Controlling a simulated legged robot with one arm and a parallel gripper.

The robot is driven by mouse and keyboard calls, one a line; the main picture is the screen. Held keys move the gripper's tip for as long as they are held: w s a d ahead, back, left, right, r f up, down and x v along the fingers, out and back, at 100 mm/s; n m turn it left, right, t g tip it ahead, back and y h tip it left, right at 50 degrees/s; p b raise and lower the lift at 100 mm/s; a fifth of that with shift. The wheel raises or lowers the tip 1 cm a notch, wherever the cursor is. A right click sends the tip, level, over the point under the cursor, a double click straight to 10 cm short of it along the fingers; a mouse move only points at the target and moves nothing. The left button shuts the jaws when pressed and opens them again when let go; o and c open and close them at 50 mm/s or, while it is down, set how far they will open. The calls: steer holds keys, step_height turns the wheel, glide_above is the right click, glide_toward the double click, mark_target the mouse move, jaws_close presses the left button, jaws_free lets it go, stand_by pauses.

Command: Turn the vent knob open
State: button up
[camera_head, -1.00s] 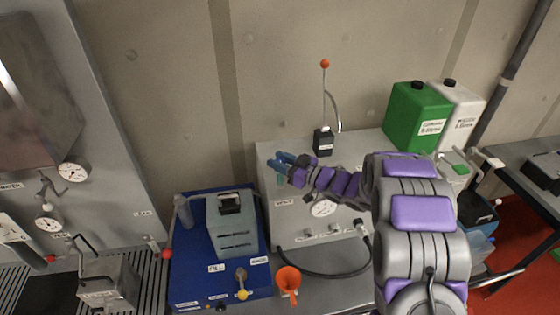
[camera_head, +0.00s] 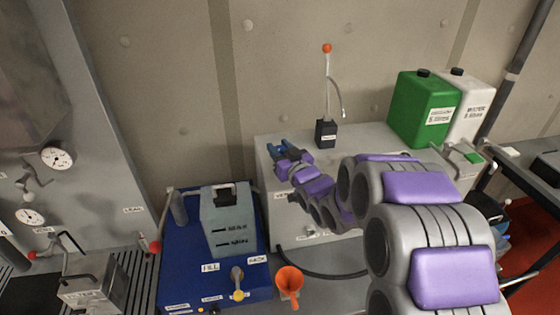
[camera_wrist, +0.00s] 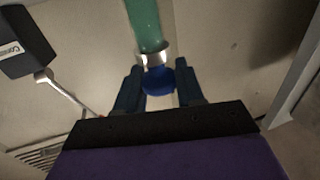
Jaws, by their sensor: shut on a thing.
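A round blue knob (camera_wrist: 159,80), which I take to be the vent knob, shows in the wrist view. It sits at the end of a silver collar (camera_wrist: 154,57) on a green tube (camera_wrist: 145,22). My gripper (camera_wrist: 160,88) has one dark blue finger on each side of the knob and is shut on it. In the head view my gripper (camera_head: 278,150) is at the upper left of the grey box (camera_head: 360,140). The knob cannot be made out there. How far the knob is turned cannot be told.
A black block (camera_head: 326,134) with a red-tipped rod stands on the grey box. Green (camera_head: 422,105) and white (camera_head: 471,105) canisters are behind my arm. A blue unit (camera_head: 180,255) and an orange funnel (camera_head: 289,281) are in front. The concrete wall (camera_head: 290,60) is close behind.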

steer(key=m+t+h+b, duration=0.1)
steer(key=h, duration=0.1)
steer(key=m+h+b, duration=0.1)
steer(key=h, duration=0.1)
steer(key=shift+a+m+t, duration=0.2)
steer(key=shift+m+t, duration=0.2)
steer(key=m+h+p, duration=0.1)
steer(key=m+h, duration=0.1)
steer(key=h, duration=0.1)
steer(key=shift+r+t+p, duration=0.2)
steer(key=shift+t+p, duration=0.1)
steer(key=shift+p, duration=0.05)
steer(key=h+p, duration=0.1)
steer(key=m+h+p, duration=0.1)
steer(key=h, duration=0.1)
steer(key=shift+r+m, duration=0.2)
steer(key=shift+m, duration=0.1)
steer(key=m+h+p, duration=0.3)
steer(key=h+p, duration=0.1)
steer(key=p, duration=0.2)
steer(key=shift+g, duration=0.4)
steer(key=m+g+h+p, duration=0.1)
steer(key=m+h+p, duration=0.1)
steer(key=h+p, duration=0.1)
steer(key=shift+f+p, duration=0.15)
steer(key=shift+p, duration=0.2)
steer(key=shift+d+m+g+h, duration=0.1)
steer(key=shift+m+g+h, duration=0.2)
steer(key=shift+h, duration=0.2)
